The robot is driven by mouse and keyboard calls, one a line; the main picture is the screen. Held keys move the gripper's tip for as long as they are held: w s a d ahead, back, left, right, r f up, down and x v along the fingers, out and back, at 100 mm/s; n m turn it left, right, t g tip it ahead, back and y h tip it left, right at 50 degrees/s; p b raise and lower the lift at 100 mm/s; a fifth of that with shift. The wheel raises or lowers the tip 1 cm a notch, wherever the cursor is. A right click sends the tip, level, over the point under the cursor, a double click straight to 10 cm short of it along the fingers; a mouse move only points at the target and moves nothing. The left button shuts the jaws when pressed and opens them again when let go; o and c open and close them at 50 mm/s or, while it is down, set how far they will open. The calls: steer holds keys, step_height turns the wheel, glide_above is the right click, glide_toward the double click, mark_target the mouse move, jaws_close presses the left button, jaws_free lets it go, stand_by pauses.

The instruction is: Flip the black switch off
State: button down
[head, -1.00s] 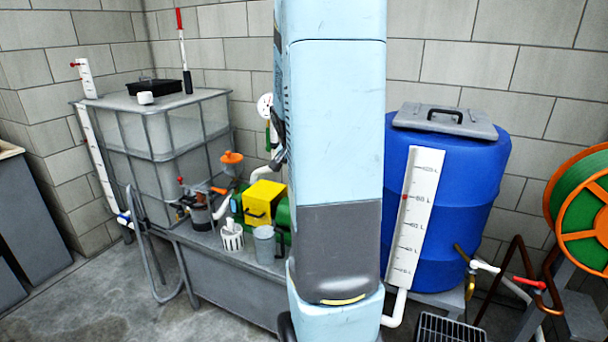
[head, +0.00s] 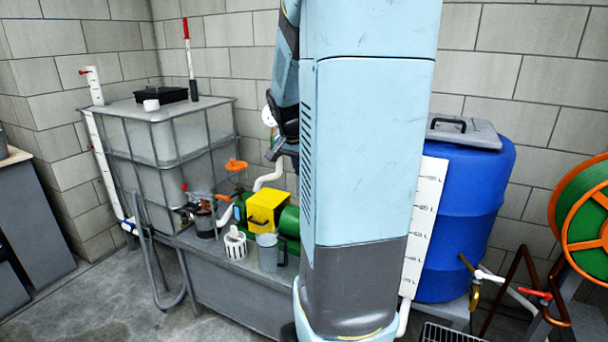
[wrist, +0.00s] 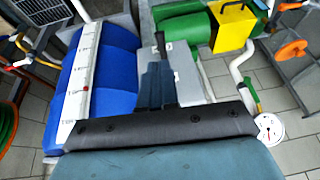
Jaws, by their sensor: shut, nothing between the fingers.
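A yellow box (head: 266,207) sits on the green pump (head: 290,222) on the grey bench. A small black part (head: 257,222), possibly the switch, shows on its front; I cannot tell its position. In the wrist view the yellow box (wrist: 235,27) is at the upper right, with a black part (wrist: 232,5) at its far edge. My gripper (wrist: 160,42) is shut and empty, left of the yellow box in that view and apart from it. In the head view my arm hides part of the gripper, which is above the pump.
A blue barrel (head: 465,215) stands right of my arm. Open floor lies at the front left.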

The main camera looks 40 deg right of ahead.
steer(key=s+a+r, duration=0.2)
steer(key=a+r, duration=0.2)
steer(key=shift+s, duration=0.2)
steer(key=shift+a+r, duration=0.1)
steer(key=shift+r, duration=0.05)
stand_by(0.4)
steer(key=s+a+r+n+t+y, duration=0.1)
steer(key=s+a+n+y, duration=0.1)
steer(key=s+a+n, duration=0.4)
steer(key=s+a+r+n+t+y, duration=0.1)
steer(key=s+a+n, duration=0.6)
steer(key=a, duration=0.8)
steer(key=shift+s+a+r+t+y, duration=0.25)
steer(key=shift+s+r+t+y, duration=0.2)
steer(key=shift+r, duration=0.2)
steer(key=shift+d, duration=0.15)
